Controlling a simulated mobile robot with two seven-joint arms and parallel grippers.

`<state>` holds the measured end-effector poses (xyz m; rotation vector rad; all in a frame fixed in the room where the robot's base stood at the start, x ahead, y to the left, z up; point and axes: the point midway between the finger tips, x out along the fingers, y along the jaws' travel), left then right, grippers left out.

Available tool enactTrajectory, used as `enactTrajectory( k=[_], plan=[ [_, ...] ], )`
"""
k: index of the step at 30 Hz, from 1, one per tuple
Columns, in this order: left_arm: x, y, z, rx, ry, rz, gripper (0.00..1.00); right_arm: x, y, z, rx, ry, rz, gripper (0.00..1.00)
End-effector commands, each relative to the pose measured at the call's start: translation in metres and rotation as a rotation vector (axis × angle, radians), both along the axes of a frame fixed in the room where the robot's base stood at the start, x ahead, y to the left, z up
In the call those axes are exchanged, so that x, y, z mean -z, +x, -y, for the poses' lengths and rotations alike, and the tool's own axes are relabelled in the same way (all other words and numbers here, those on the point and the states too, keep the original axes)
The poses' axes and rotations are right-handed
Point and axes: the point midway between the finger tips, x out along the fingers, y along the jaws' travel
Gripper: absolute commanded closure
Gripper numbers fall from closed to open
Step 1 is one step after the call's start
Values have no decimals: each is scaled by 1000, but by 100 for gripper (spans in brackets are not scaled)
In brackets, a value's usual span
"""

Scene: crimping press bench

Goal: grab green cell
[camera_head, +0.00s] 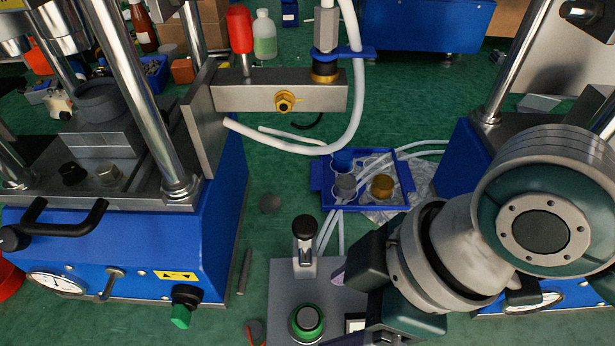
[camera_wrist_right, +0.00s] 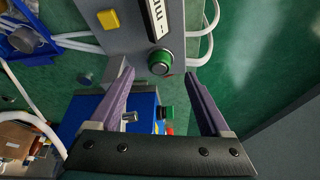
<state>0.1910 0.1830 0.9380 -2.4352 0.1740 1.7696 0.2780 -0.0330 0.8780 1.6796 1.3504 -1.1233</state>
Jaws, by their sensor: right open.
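The green cell (camera_head: 307,321) is a short round piece with a green rim and a darker top, seated on a grey box (camera_head: 283,279) at the bottom centre of the head view. It also shows in the right wrist view (camera_wrist_right: 160,62), at the edge of the grey box. My right gripper (camera_head: 339,277) is over the right side of the box, mostly hidden by its own wrist. In the right wrist view its two purple fingers (camera_wrist_right: 159,77) are spread, with the cell appearing between and just beyond their tips. Nothing is held. My left gripper is not in view.
A black-topped lever (camera_head: 305,228) stands on the box behind the cell. A blue press (camera_head: 215,235) with a green knob (camera_head: 180,316) stands on the left. A blue tray (camera_head: 330,180) with small round parts and white tubes lies behind.

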Motion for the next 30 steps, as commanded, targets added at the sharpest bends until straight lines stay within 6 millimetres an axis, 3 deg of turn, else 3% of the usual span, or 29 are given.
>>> enactTrajectory(
  k=[9,19,30],
  plan=[
    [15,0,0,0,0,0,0,40,5,-24,1,0,-1,19],
    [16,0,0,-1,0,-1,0,45,6,-27,-1,0,1,20],
    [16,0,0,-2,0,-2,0,45,6,-27,0,0,1,62]
  ],
)
